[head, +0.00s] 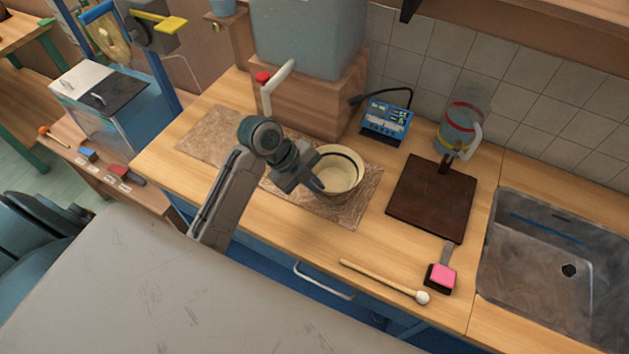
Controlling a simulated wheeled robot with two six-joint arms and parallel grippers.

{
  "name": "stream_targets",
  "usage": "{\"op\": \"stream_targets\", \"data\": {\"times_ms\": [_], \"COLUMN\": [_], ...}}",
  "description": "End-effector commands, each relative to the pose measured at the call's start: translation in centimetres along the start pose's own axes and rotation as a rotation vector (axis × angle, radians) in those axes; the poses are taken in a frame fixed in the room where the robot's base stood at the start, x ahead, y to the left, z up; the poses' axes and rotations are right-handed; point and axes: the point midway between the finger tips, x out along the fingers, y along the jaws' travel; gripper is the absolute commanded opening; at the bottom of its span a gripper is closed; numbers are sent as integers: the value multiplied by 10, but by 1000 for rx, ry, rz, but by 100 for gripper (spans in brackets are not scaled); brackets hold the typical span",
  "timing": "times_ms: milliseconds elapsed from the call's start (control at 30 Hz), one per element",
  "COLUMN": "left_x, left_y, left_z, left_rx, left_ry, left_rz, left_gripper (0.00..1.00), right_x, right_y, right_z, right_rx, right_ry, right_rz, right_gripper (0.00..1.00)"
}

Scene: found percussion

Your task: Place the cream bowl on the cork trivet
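The cream bowl (345,174), with a dark band near its rim, sits upright on or just above a mottled brown mat (345,212) on the wooden counter. My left gripper (318,184) reaches in from the left, with its fingers at the bowl's left rim. It hides part of that rim, and I cannot tell whether the fingers are closed on it. The mat's surface also shows left of my arm; it looks like one long piece, partly hidden. I cannot pick out a separate cork trivet with certainty. My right gripper is not in view.
A dark brown board (430,205) lies right of the bowl. Behind are a blue device (386,118), a clear jug (460,128) and a tank on a wooden block (318,100). A mallet (385,282) and pink-topped brush (441,277) lie in front. The sink (550,255) is right.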

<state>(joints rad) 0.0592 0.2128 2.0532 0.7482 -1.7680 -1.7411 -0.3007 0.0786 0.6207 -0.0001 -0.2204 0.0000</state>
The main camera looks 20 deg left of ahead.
Motion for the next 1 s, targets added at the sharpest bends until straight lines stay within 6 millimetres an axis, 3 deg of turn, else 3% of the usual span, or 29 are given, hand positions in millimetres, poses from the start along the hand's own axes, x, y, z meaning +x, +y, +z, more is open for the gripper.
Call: {"op": "stream_targets", "data": {"times_ms": [133, 200, 267, 633, 1000], "left_x": [2, 2, 2, -4, -63], "left_y": [1, 1, 1, 0, 0], "left_z": [1, 1, 1, 1, 2], "left_rx": [0, 0, 0, 2, 6], "left_ry": [0, 0, 0, -3, -7], "left_rz": [-1, 0, 0, -1, 0], "left_gripper": [0, 16, 24, 24, 24], "right_x": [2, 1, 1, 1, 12], "right_y": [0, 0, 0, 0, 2], "right_z": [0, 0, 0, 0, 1], "right_rx": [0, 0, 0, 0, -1], "right_ry": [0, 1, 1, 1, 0], "right_rz": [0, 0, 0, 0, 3], "right_gripper": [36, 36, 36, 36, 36]}}
